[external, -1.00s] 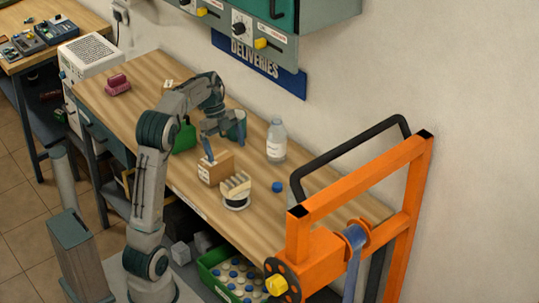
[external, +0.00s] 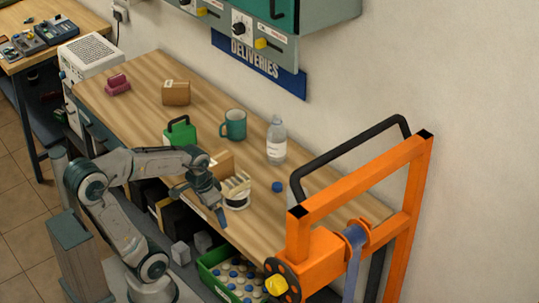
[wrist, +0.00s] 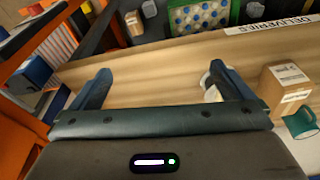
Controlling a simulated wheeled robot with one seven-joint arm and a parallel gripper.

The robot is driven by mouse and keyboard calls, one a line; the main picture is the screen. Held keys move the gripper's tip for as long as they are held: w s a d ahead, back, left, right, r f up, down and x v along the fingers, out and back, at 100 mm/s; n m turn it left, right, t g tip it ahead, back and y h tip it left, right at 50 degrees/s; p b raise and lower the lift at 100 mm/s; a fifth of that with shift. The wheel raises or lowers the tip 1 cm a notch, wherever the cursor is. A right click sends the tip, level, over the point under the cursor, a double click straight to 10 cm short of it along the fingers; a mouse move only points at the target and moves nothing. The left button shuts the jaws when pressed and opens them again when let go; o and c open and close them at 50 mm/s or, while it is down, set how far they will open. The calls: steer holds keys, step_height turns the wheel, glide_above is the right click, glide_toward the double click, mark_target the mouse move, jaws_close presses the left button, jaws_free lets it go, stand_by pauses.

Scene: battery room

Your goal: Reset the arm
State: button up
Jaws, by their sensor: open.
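My gripper (external: 219,212) is at the front edge of the wooden workbench (external: 140,75), pointing down, with my arm folded low in front of the bench. In the wrist view my gripper (wrist: 163,72) has its two blue-grey fingers wide apart, with nothing between them but bench surface. A cardboard box (external: 222,162), partly hidden by my arm, stands behind the gripper. A pale ribbed object on a round base (external: 237,188) is just right of the gripper, apart from its grip as far as I can see.
A teal mug (external: 234,125), a green container (external: 180,134), a clear bottle (external: 277,143), a blue cap (external: 277,187) and another box (external: 176,92) stand on the bench. An orange frame (external: 350,190) rises at the right. A green crate (external: 213,272) sits below the bench front.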

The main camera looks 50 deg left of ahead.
steer(key=shift+s+d+f+n, duration=0.25)
steer(key=shift+s+f+n, duration=0.25)
steer(key=shift+s+n, duration=0.15)
steer(key=shift+r, duration=0.1)
steer(key=shift+s+r+p, duration=0.1)
steer(key=shift+r+p, duration=0.6)
steer(key=shift+p, duration=0.05)
